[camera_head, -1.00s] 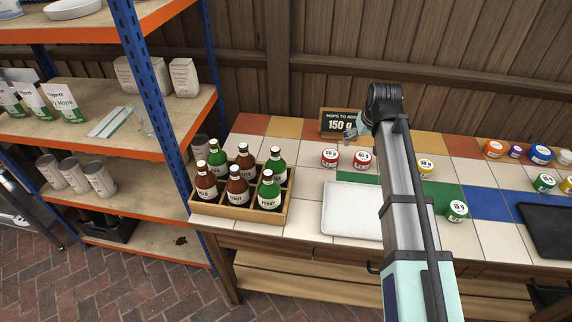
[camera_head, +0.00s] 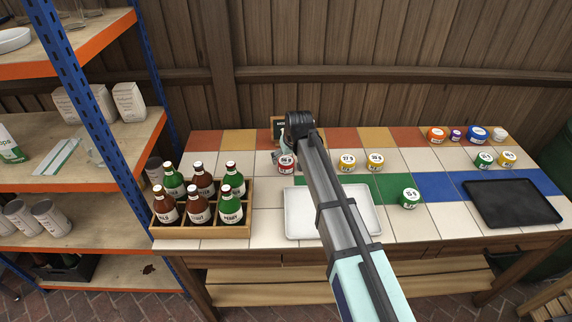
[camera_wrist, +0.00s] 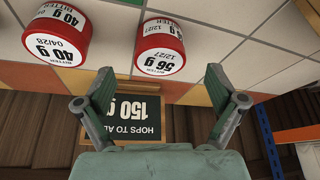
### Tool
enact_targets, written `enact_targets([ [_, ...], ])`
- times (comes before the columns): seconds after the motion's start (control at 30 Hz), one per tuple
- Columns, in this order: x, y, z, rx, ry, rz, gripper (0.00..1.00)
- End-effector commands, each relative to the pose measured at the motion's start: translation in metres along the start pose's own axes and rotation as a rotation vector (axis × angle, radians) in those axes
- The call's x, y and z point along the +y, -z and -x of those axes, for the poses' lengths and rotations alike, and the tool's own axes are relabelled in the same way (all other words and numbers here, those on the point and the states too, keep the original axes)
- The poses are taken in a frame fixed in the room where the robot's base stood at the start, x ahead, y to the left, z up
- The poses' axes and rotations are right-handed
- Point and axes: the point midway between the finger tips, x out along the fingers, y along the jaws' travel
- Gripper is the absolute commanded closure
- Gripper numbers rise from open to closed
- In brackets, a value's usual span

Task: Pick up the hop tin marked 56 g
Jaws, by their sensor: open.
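The hop tin marked 56 g (camera_wrist: 160,47) is a red round tin with a white label, upside down in the wrist view. It stands on the tiled table and also shows in the head view (camera_head: 286,165). My gripper (camera_wrist: 160,75) is open and empty, its two fingers spread to either side of the 56 g tin's line. The tin lies just past the fingertips, not between them. In the head view my gripper (camera_head: 283,155) is mostly hidden by my arm, close to the tin.
A red 40 g tin (camera_wrist: 56,34) stands beside it; my arm hides it in the head view. A sign reading 150 g (camera_wrist: 135,115) stands behind. A white tray (camera_head: 305,222), bottle crate (camera_head: 203,232), yellow tins (camera_head: 376,161) and a green tin (camera_head: 410,198) are nearby.

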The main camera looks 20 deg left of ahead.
Motion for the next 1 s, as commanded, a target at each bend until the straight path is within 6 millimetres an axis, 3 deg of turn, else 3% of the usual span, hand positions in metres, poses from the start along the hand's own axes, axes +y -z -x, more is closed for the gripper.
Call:
enact_targets([
  [0.27, 0.000, 0.002, -0.013, 0.000, 0.000, 0.000, 0.06],
  [0.6, 0.000, 0.003, -0.053, 0.000, 0.000, 0.000, 0.06],
  [0.83, 0.000, 0.002, -0.055, 0.001, 0.000, 0.000, 0.06],
  [1.0, 0.000, 0.002, -0.055, 0.001, 0.000, 0.000, 0.66],
])
